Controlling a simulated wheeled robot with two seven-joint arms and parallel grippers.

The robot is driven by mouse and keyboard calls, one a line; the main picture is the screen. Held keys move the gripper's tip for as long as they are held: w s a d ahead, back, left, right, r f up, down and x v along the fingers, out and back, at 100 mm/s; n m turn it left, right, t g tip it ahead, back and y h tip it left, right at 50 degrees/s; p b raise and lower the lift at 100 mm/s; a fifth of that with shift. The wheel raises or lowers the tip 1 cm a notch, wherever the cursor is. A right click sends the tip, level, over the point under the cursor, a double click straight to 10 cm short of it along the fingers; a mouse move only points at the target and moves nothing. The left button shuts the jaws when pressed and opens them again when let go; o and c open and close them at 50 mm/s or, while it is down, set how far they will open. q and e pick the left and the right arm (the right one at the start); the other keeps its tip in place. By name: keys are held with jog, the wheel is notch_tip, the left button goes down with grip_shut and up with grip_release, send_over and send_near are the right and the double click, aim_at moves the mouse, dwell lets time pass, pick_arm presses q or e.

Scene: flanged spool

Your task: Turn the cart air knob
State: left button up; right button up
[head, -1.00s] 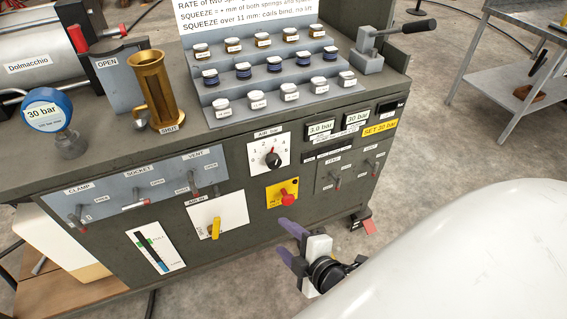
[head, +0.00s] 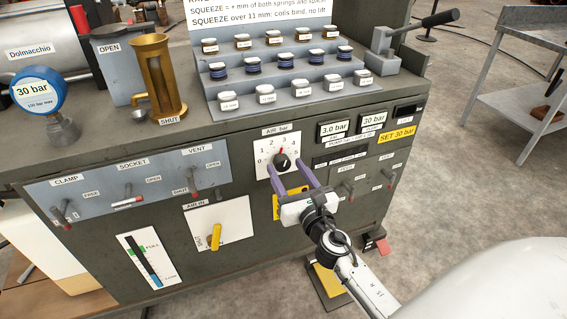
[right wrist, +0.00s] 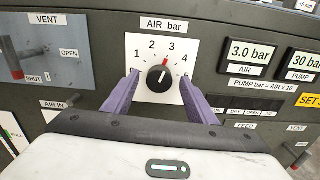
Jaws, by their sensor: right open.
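The cart air knob (head: 282,162) is a round black knob with a red pointer on a white plate marked "AIR bar", numbered around its edge. The right wrist view shows the knob (right wrist: 160,76) with its pointer toward the 3. My right gripper (head: 292,174) is open, its two purple fingers pointing at the plate. In the right wrist view the gripper (right wrist: 159,80) has one fingertip on each side of the knob, with gaps, so it is not gripping it. Whether the fingertips touch the plate I cannot tell. My left gripper is out of view.
The AIR display (head: 333,128) reads 3.0 bar, beside a PUMP display (head: 373,121) reading 30 bar. A yellow plate (head: 291,205) is partly behind my right gripper. A yellow AIR IN lever (head: 215,236) and several small valve levers stick out of the cart front.

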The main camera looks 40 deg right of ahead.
jog(key=shift+x, duration=1.5)
jog(key=c, duration=1.1)
jog(key=shift+o, duration=0.2)
